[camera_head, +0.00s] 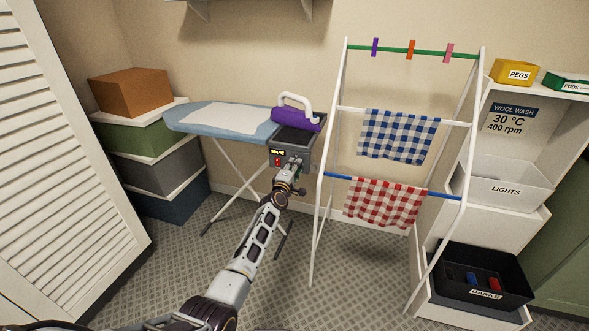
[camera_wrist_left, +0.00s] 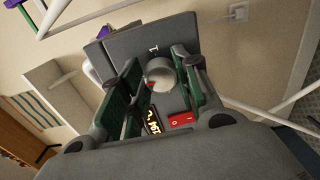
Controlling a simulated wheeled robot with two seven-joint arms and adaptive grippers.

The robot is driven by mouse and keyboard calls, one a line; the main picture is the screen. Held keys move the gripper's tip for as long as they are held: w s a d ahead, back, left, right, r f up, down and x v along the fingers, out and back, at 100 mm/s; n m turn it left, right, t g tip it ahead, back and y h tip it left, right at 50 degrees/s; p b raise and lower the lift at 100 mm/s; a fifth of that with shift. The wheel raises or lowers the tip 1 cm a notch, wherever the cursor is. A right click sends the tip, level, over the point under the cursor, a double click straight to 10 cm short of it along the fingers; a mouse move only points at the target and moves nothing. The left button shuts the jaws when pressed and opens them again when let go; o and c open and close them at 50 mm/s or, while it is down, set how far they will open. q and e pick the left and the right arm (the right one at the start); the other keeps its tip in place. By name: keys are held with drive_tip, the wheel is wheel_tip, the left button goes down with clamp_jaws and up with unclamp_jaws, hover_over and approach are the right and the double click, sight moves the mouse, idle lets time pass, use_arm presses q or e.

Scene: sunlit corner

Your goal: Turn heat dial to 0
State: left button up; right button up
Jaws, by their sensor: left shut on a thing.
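The heat dial (camera_wrist_left: 160,76) is a round light-grey knob with a red mark, on the dark grey front panel (camera_wrist_left: 185,30) of the ironing unit. A figure like "1" is printed beside it; other figures are hidden or unreadable. My left gripper (camera_wrist_left: 158,88) has its green-padded fingers on either side of the dial and is shut on it. In the head view my left gripper (camera_head: 293,176) reaches the front of the unit (camera_head: 291,153) and hides the dial. A lit amber display (camera_wrist_left: 153,122) and a red switch (camera_wrist_left: 181,119) sit beside the dial. My right gripper is out of view.
A purple iron (camera_head: 296,121) rests on the unit at the end of the blue ironing board (camera_head: 182,122). A drying rack (camera_head: 325,150) with checked cloths stands close on the right. Stacked boxes (camera_head: 150,140) stand at left, shelves (camera_head: 480,217) at right.

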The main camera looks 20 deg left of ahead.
use_arm(q)
drive_tip(key=shift+d+f, duration=0.1)
drive_tip(key=shift+f, duration=0.1)
drive_tip(key=o, duration=0.9)
drive_tip(key=shift+o, duration=0.5)
drive_tip(key=shift+r, duration=0.1)
drive_tip(key=shift+r, duration=0.2)
